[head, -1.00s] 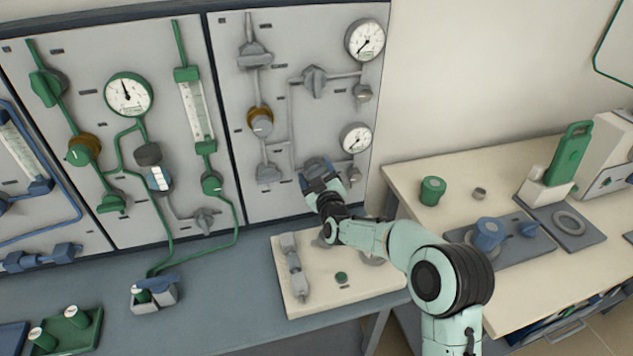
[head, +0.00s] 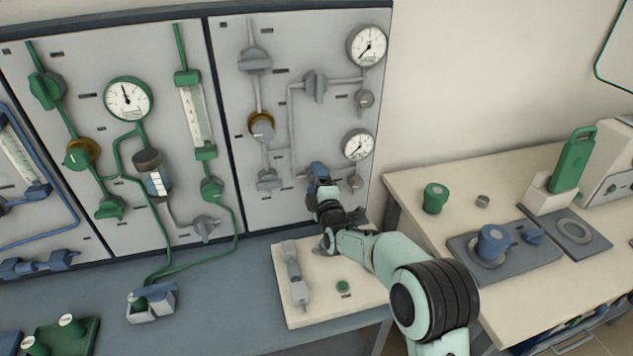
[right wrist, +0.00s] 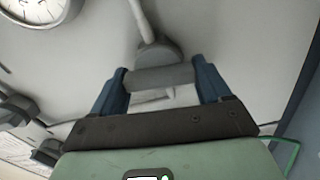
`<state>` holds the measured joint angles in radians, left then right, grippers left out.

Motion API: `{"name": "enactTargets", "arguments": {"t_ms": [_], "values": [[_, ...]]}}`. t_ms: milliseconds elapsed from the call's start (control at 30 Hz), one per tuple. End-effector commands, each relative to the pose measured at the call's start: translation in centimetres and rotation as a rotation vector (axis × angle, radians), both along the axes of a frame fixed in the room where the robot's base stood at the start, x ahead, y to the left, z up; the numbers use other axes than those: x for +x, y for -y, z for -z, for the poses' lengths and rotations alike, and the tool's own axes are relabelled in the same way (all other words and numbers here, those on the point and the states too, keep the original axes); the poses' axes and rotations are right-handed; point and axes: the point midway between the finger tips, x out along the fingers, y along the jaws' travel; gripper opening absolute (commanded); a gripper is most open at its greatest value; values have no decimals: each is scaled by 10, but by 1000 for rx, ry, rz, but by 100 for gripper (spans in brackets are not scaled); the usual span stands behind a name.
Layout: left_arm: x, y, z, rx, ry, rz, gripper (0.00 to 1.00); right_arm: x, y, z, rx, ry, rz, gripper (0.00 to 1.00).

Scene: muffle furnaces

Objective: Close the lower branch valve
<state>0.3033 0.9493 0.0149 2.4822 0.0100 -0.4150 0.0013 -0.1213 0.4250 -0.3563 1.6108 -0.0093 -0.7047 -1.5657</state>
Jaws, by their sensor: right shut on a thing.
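The lower branch valve (right wrist: 157,52) is a grey round body on the grey panel, with a pipe running into it. Its grey bar handle (right wrist: 150,79) lies crosswise between the two blue fingers of my right gripper (head: 320,175) in the right wrist view. The fingers are shut on this handle, one at each end. In the head view the gripper and wrist hide nearly all of the valve, at the panel's lower right. The upper branch valve (head: 315,86) is a grey knob higher on the same panel. My left gripper is not in view.
An upper gauge (head: 367,46) and a lower gauge (head: 357,145) sit right of the branch piping. A small grey knob (head: 355,182) is close beside my gripper. A pale board (head: 318,308) with fittings lies below my forearm. A cream bench (head: 420,232) stands to the right.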

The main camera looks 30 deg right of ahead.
Motion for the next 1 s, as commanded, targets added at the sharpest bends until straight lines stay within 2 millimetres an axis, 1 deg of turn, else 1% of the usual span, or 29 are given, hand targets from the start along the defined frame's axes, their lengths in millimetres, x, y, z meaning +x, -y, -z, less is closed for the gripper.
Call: {"name": "enactTargets", "arguments": {"t_ms": [100,333,867,900,933,967,1000], "values": [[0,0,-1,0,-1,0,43,0,0,0,-63,-15,1,47],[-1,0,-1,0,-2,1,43,0,0,1,-139,-34,1,47],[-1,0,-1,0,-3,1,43,0,1,1,-167,-40,2,47],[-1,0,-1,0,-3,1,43,0,1,1,-167,-40,2,80],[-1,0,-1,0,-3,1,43,0,1,1,-167,-40,2,90],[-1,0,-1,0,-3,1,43,0,1,1,-166,-40,2,98],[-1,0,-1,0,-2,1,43,0,1,1,-166,-40,2,98]]}}
